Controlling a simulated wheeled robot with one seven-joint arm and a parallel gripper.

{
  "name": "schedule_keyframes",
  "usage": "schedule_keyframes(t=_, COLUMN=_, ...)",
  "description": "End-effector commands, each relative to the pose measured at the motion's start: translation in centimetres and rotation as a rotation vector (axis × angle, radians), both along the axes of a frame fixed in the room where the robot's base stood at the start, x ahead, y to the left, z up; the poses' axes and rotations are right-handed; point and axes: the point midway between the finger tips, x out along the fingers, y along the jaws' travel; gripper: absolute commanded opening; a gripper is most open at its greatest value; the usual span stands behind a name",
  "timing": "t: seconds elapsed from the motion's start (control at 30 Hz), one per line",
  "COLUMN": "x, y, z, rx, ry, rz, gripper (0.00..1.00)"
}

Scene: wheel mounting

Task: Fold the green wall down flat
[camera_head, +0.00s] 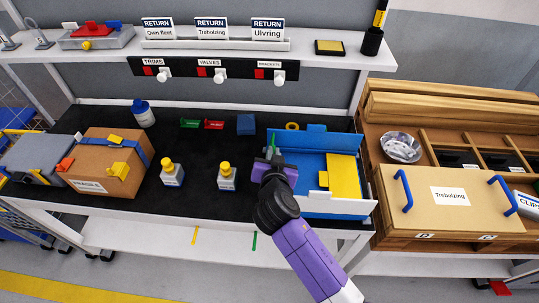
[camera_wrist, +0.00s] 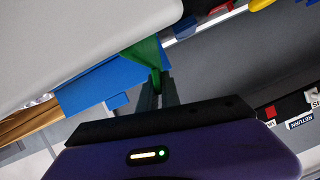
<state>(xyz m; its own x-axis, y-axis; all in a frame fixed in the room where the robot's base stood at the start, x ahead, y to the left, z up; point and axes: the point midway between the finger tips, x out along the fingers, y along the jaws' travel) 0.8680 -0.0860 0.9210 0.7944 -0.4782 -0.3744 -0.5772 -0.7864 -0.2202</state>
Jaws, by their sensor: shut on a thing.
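My gripper (camera_head: 272,158) is shut on the green wall's edge there. The box has a blue back wall, a blue floor, a yellow panel (camera_head: 344,176) at the right and a white front wall (camera_head: 325,206). My wrist hides most of the green wall.
Two yellow-capped bottles (camera_head: 227,176) (camera_head: 171,173) stand left of my gripper on the black mat. A cardboard box (camera_head: 105,160) is farther left. Small coloured parts (camera_head: 214,125) lie behind. A wooden crate with a lid (camera_head: 450,200) stands at the right.

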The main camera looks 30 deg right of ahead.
Motion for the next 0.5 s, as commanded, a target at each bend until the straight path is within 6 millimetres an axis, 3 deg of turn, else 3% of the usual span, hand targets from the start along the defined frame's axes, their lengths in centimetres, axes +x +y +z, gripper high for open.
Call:
schedule_keyframes(t=0.1, x=-0.8, y=-1.0, z=-1.0, rx=0.073, ry=-0.052, rz=-0.002, gripper=0.0)
schedule_keyframes(t=0.5, x=-1.4, y=-1.7, z=-0.8, rx=0.149, ry=-0.107, rz=0.0, gripper=0.0)
